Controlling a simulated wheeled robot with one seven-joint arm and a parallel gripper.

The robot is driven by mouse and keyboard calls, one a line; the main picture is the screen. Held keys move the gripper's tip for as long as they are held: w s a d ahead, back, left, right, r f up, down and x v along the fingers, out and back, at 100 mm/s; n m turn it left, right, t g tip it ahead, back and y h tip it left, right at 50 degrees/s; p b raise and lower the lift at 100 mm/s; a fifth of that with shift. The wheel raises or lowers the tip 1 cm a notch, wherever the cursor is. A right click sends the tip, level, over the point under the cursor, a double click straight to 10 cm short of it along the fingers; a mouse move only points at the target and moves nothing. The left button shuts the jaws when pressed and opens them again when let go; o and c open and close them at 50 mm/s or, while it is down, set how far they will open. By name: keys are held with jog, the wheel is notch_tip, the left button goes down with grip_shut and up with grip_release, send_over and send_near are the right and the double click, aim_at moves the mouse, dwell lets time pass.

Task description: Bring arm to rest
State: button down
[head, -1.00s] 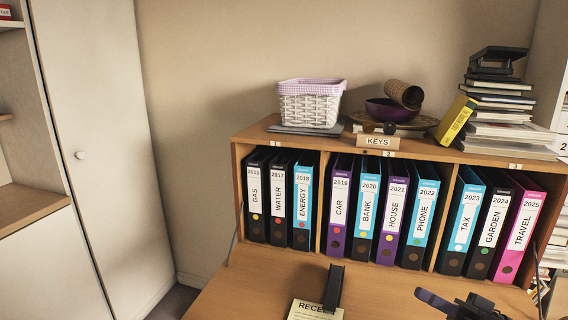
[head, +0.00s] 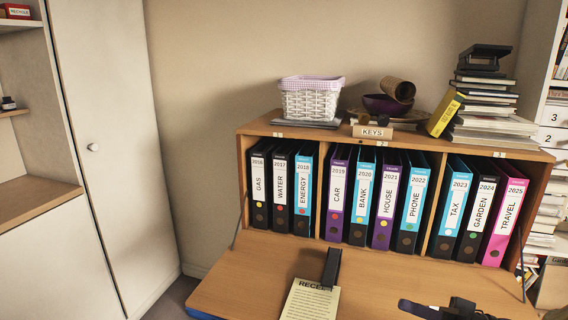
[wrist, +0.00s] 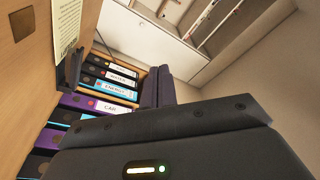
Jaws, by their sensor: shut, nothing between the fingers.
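My gripper (wrist: 158,86) shows in the wrist view with its two dark fingers side by side, shut and empty. In the head view, part of my dark arm end shows at the bottom right edge, over the fold-down desk flap (head: 240,285); most of the arm is out of frame. The gripper is apart from the row of binders (head: 362,205) in the bureau. No object is held.
A printed sheet (head: 310,300) and a black upright holder (head: 331,268) are on the flap, left of my arm. Above the binders stand a white basket (head: 311,102), a purple bowl (head: 383,106) and a book stack (head: 490,115). A pale cupboard (head: 110,190) is at left.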

jog(key=s+a+f+m+g+h+b, duration=0.15)
jog(key=s+a+f+g+h, duration=0.3)
jog(key=f, duration=0.45)
jog(key=s+a+f+m+g+h+b, duration=0.1)
jog(key=s+a+f+g+h+b, duration=0.2)
jog(key=a+f+g+h, duration=0.5)
jog(key=w+d+f+m+t+h+b, duration=0.2)
jog(key=w+d+f+t+h+b, duration=0.1)
jog(key=d+f+t+h+b, duration=0.25)
notch_tip(320, 180, up, 32)
jog(key=a+t+p, duration=0.1)
jog(key=p, duration=3.3)
jog(key=shift+a+t, duration=0.15)
jog(key=shift+t, duration=0.15)
jog(key=shift+w, duration=0.1)
jog(key=shift+w, duration=0.1)
